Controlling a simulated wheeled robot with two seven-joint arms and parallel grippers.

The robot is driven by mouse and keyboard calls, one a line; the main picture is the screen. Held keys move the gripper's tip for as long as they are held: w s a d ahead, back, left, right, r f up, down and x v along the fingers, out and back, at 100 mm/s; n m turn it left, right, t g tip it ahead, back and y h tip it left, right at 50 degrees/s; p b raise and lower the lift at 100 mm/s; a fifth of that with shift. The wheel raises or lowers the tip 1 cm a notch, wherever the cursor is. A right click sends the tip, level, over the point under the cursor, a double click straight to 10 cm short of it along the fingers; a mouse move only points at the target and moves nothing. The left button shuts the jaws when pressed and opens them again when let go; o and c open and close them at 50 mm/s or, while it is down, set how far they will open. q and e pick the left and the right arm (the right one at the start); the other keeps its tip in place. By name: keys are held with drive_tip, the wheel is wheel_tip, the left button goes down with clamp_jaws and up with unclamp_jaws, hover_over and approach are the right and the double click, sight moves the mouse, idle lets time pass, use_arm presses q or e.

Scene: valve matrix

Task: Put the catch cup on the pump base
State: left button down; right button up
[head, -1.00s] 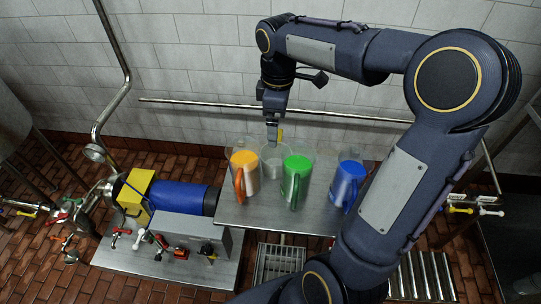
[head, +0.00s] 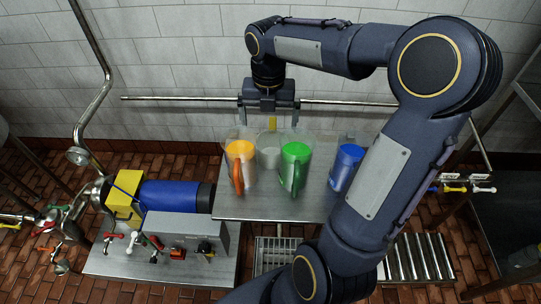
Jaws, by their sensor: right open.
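Several cups stand on a steel table (head: 290,207): one with orange (head: 239,150), one with green (head: 296,152), one with blue (head: 346,158). A paler, clear-looking cup (head: 268,157) stands behind, between orange and green, partly hidden by them. I cannot tell for sure which is the catch cup. The pump base (head: 125,265) is a steel plate at the left, bearing the blue and yellow pump (head: 172,196). My right gripper (head: 269,119) is open and empty above the pale cup, its fingers spread left and right. A small yellow piece shows between them. My left gripper is not in view.
A wall rail (head: 180,99) runs behind the gripper. Small valves (head: 145,240) and a grey block (head: 208,228) sit on the pump base. A bent pipe (head: 93,95) rises at the left. A roller rack (head: 415,258) stands at the lower right.

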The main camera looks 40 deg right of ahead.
sight(271, 141)
drive_tip(key=f, duration=0.8)
drive_tip(key=shift+s+d+f, duration=0.2)
drive_tip(key=shift+s+f, duration=0.05)
drive_tip(key=c, duration=1.1)
drive_tip(key=shift+r+p, duration=0.15)
drive_tip(key=shift+p, duration=0.15)
